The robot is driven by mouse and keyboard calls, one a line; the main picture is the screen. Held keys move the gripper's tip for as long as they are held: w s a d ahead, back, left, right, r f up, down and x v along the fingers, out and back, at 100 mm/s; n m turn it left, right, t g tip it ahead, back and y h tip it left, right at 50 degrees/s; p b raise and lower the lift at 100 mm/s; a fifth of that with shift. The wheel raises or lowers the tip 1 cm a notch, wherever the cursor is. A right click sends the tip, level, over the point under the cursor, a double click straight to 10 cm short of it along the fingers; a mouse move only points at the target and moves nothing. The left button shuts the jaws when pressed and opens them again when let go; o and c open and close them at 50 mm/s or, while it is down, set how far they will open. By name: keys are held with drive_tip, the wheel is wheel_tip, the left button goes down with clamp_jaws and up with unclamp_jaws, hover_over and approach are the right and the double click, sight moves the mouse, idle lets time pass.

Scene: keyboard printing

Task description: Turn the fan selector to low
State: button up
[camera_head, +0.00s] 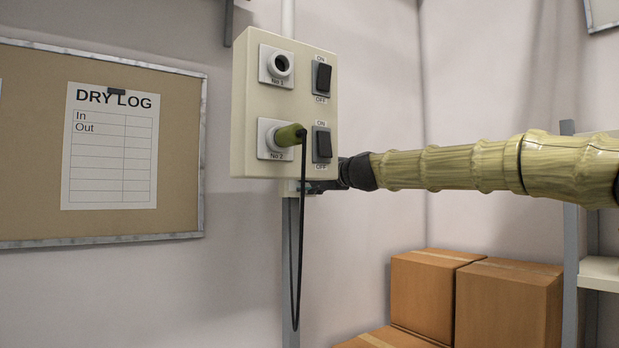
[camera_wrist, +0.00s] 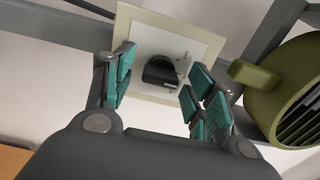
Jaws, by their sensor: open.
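The fan selector is a black knob (camera_wrist: 161,73) on a cream plate (camera_wrist: 207,40) in the wrist view, with small markings beside it that I cannot read. My gripper (camera_wrist: 161,66) is open, with its teal-padded fingers on the left and right of the knob in the picture. A gap shows on both sides, so the pads do not touch it. I cannot tell how deep the fingers reach. In the head view my gripper (camera_head: 317,187) is partly hidden below and behind the socket box, and the selector is hidden.
A green fan (camera_wrist: 285,90) is close on the right in the wrist view. The cream socket box (camera_head: 243,100) carries two sockets, two switches and a green plug (camera_head: 288,135) with a hanging black cord (camera_head: 297,270). Cardboard boxes (camera_head: 505,305) are stacked below my arm.

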drive_tip(key=v, duration=1.2)
idle(0.6)
